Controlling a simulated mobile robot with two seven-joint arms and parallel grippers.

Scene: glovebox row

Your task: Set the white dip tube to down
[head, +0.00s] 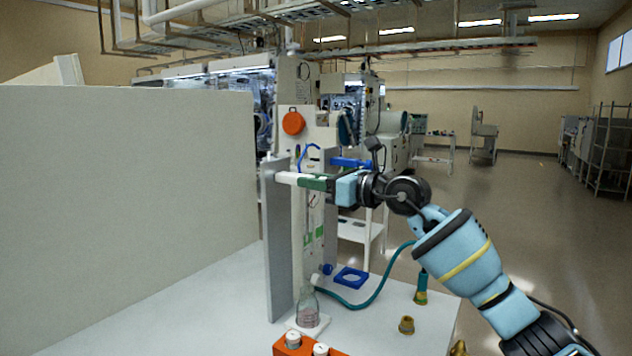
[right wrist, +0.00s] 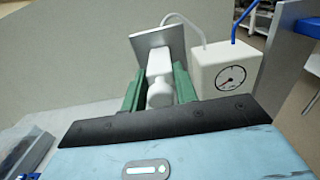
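A white bar (head: 287,178), which looks like the white dip tube, sticks out level near the top of an upright grey panel (head: 277,240). My right gripper (head: 313,183) reaches it from the right with green fingers. In the right wrist view, the rounded white end (right wrist: 160,92) sits between the two green fingers (right wrist: 160,88), which lie close along both its sides and appear shut on it. Its far end meets a grey plate (right wrist: 155,40). A thin vertical tube stands below my gripper, above a clear flask (head: 308,308). My left gripper is not in view.
An orange rack (head: 300,347) with white-capped vials is at the front. A blue square frame (head: 350,277), a teal hose (head: 375,297) and brass fittings (head: 406,325) lie to the right. A white gauge box (right wrist: 225,68) stands beside the plate. A tall pale wall (head: 120,190) bounds the left.

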